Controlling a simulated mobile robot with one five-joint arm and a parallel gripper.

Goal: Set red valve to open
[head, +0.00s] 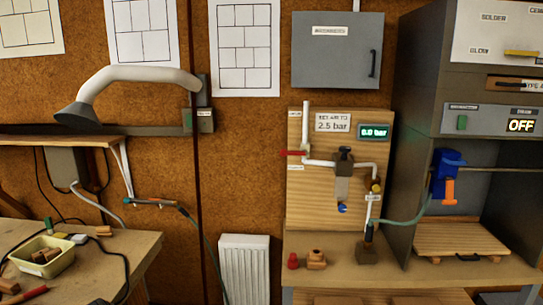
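The red valve (291,153) is on the upper left of a wooden panel on the back wall. Its thin red lever lies about horizontal and points left from the upright white pipe (306,122), so it lies across that pipe. Small labels sit above and below the lever, too small to read. A green display (374,132) to the right seems to read 0.0 bar. A sign (333,122) beside it shows 2.5 bar. My gripper is not in view, and nothing is touching the valve.
A workbench (330,275) stands below the panel, with a red piece (293,261) and a holder (368,252) on it. A tall cabinet (420,120) borders the panel on the right. A radiator (245,268) and a table (130,245) are at left. The space before the valve looks clear.

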